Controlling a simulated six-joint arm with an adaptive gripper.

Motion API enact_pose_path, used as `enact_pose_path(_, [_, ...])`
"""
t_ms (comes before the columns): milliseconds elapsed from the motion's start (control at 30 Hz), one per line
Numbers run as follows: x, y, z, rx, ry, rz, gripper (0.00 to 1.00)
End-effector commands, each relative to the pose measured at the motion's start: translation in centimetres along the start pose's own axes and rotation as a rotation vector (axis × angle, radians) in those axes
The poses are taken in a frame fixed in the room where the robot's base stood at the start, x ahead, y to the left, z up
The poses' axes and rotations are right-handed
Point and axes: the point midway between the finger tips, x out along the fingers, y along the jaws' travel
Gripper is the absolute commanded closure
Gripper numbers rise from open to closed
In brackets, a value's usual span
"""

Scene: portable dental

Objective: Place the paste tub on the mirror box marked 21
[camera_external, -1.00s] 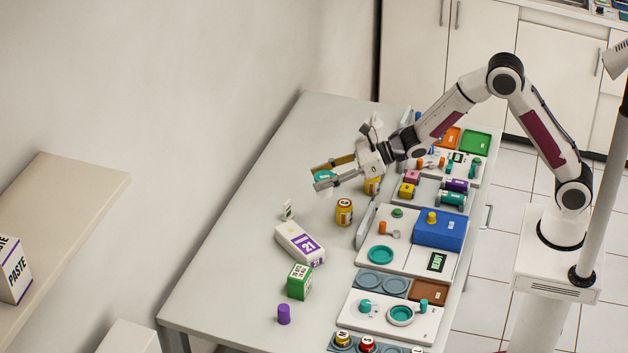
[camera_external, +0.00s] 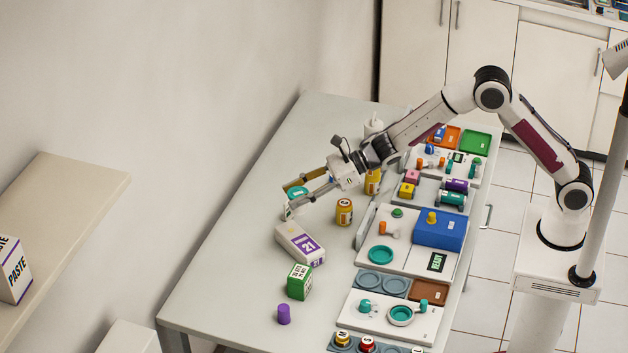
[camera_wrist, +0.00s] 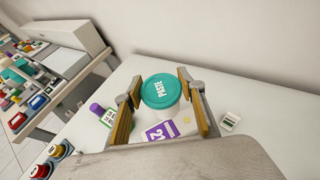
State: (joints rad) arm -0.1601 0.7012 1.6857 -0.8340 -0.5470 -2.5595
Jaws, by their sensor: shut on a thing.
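The paste tub has a teal lid reading PASTE and a white body. In the wrist view the paste tub (camera_wrist: 162,92) is between the yellow-padded fingers of my gripper (camera_wrist: 160,100). My gripper (camera_external: 298,194) is shut on it in the external view, where the teal lid (camera_external: 297,193) shows partly behind a finger. The mirror box marked 21 (camera_external: 300,244) lies flat on the table, white with a purple label. The held tub is above and beyond the box's far end in the external view. In the wrist view the box (camera_wrist: 160,131) shows partly below the tub, which hides some of it.
A green and white box (camera_external: 299,282) and a purple cylinder (camera_external: 284,314) stand in front of the mirror box. An orange jar (camera_external: 344,211) stands to its right. A small white card stand (camera_wrist: 229,121) is near its far end. The table's left side is clear.

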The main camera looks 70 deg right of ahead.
Motion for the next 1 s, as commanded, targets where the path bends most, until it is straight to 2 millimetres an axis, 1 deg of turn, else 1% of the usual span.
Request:
enact_pose_path(167, [0.3,0.0,-0.8,0.001,0.002,0.001,0.83])
enact_pose_path(533, [2.0,0.0,-5.1,0.001,0.002,0.000,0.83])
enact_pose_path(700, [2.4,0.0,-5.7,0.001,0.000,0.000,0.83])
enact_pose_path(1000, [2.4,0.0,-5.8,0.000,0.000,0.000,0.83])
